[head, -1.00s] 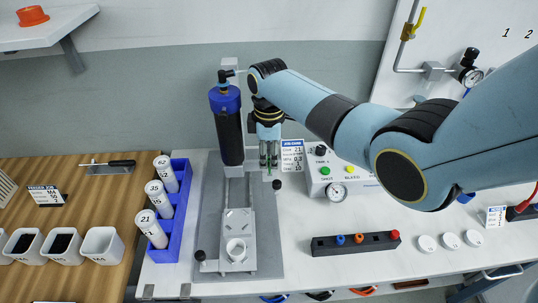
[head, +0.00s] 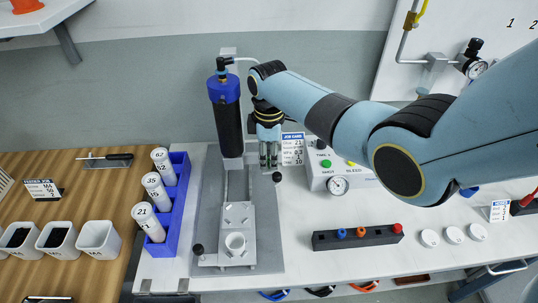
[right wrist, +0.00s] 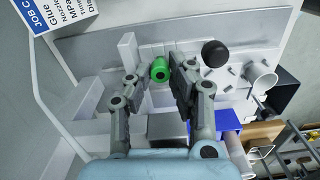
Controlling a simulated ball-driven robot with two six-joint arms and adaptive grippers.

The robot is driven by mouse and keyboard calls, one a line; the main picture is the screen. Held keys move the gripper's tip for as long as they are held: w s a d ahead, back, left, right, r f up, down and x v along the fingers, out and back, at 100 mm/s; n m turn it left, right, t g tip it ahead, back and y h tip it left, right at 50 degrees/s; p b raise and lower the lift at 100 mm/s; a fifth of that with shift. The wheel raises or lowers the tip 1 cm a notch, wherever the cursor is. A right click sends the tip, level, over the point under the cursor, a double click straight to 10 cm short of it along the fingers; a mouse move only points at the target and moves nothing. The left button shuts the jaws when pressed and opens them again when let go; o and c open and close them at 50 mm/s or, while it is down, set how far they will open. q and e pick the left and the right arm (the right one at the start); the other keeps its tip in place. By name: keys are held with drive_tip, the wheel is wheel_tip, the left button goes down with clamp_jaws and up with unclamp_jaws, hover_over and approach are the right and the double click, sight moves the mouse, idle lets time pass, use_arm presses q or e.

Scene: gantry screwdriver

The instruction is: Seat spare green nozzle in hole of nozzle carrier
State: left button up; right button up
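The spare green nozzle (right wrist: 160,70) shows between the two fingertips of my right gripper (right wrist: 157,78) in the right wrist view. The gripper appears shut on it, in line with the right finger; contact on the left is hard to see. In the head view my right gripper (head: 269,160) points down beside the dispenser, behind the black knob, and hides most of the nozzle. The black nozzle carrier (head: 330,241) lies on the bench to the front right, with blue, orange and red nozzles in it. Its left end bears no nozzle. My left gripper is not in view.
The dispenser with a dark barrel (head: 228,125) stands just left of my gripper. A fixture plate (head: 265,245) with a black knob (head: 277,177) lies below. A control box (head: 335,170) and job card (head: 292,148) stand at right. White bench is clear around the carrier.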

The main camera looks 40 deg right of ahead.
drive_tip(key=o, duration=0.5)
drive_tip(key=shift+r, duration=0.1)
drive_tip(key=shift+c, duration=0.2)
